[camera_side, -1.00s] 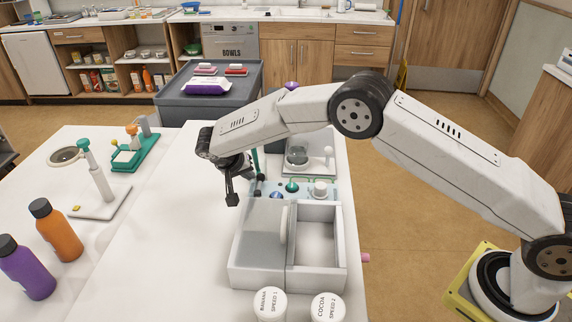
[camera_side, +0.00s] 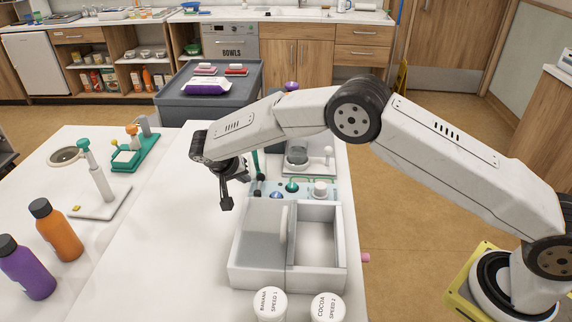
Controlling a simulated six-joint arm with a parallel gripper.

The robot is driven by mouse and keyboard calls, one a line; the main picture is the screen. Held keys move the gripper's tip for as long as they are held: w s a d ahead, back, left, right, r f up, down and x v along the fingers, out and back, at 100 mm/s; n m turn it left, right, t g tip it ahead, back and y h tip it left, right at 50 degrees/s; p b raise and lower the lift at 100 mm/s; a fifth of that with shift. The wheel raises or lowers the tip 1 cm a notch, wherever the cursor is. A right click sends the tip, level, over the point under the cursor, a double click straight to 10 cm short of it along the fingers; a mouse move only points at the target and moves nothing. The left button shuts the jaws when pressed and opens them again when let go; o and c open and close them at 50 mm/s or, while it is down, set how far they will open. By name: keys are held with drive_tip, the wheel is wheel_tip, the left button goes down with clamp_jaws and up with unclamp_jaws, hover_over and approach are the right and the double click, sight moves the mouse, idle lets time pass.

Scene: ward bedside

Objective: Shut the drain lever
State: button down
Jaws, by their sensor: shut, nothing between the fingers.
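My gripper (camera_side: 226,204) is shut and empty. It points down above the white table, left of the pale blue panel (camera_side: 262,188) and above the back left of the twin white basin (camera_side: 235,272). A dark green upright rod (camera_side: 256,164) stands just right of my wrist, at the panel's left end; its lower part is partly covered.
The panel carries a green knob (camera_side: 292,187), a blue knob (camera_side: 276,195) and a white knob (camera_side: 320,188). Two white lidded jars (camera_side: 270,304) (camera_side: 327,308) stand in front. Orange (camera_side: 57,232) and purple (camera_side: 27,270) bottles stand left. The table between is clear.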

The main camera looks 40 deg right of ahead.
drive_tip(key=shift+w+a, duration=0.1)
drive_tip(key=w+a+r, duration=0.1)
drive_tip(key=a+r, duration=0.7)
drive_tip(key=r, duration=0.1)
drive_tip(key=shift+w+a, duration=0.2)
drive_tip(key=shift+a, duration=0.1)
idle(0.5)
drive_tip(key=shift+d+r, duration=0.1)
drive_tip(key=s+d+r+n+y, duration=0.1)
drive_tip(key=s+d+n+y, duration=0.4)
drive_tip(key=s+d, duration=0.65)
drive_tip(key=s+d+f, duration=0.1)
drive_tip(key=s+d, duration=0.2)
drive_tip(key=s, duration=0.3)
drive_tip(key=s+d+f+n+t+y, duration=0.1)
drive_tip(key=s+d, duration=0.2)
drive_tip(key=s, duration=0.4)
drive_tip(key=s+d, duration=0.3)
drive_tip(key=s, duration=0.4)
drive_tip(key=shift+d+f+n+y, duration=0.2)
drive_tip(key=shift+f+n+y, duration=0.1)
drive_tip(key=shift+f, duration=0.1)
